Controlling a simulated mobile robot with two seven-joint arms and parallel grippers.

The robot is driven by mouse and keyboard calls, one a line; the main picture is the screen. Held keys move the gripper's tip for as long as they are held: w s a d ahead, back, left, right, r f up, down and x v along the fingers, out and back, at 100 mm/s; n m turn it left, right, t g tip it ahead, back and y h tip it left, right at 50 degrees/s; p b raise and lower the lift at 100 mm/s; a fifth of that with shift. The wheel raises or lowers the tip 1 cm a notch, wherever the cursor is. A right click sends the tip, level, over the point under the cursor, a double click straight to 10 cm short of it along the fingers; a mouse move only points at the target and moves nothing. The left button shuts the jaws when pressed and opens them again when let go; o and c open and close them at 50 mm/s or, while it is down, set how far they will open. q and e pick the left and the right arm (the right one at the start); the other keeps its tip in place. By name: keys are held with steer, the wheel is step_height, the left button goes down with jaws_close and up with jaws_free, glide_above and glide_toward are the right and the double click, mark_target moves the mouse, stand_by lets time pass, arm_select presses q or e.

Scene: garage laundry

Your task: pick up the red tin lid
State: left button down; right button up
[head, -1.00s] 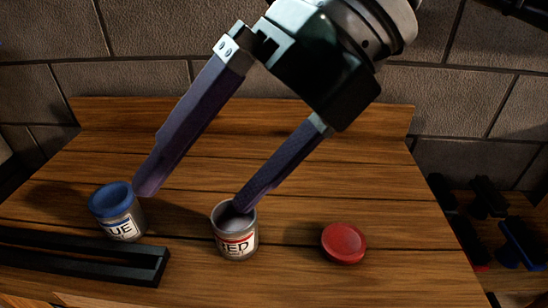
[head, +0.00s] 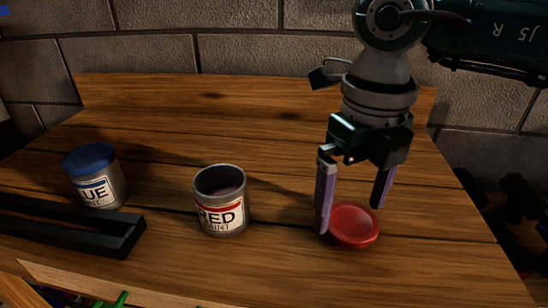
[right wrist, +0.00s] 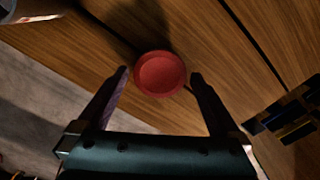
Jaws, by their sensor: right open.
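The red tin lid (head: 355,226) lies flat on the wooden bench, right of the open red paint tin (head: 221,203). My right gripper (head: 350,218) is open and points down at the lid, with one finger at the lid's left side and the other behind its right side. In the right wrist view the lid (right wrist: 160,74) shows just beyond and between the two open fingertips (right wrist: 159,75), with nothing held. I cannot tell the fingertips' exact height above the bench. My left gripper is not in view.
A blue-lidded paint tin (head: 95,176) stands at the left, beside a black rail-like frame (head: 120,236). A block wall (head: 230,40) rises behind the bench (head: 290,270). Dark objects (head: 510,215) lie beyond the bench's right edge. The bench right of the lid is clear.

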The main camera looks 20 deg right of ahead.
steer(key=shift+f, duration=0.8)
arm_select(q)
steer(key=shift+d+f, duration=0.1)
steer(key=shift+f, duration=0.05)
arm_select(e)
steer(key=c, duration=1)
steer(key=shift+c, duration=0.2)
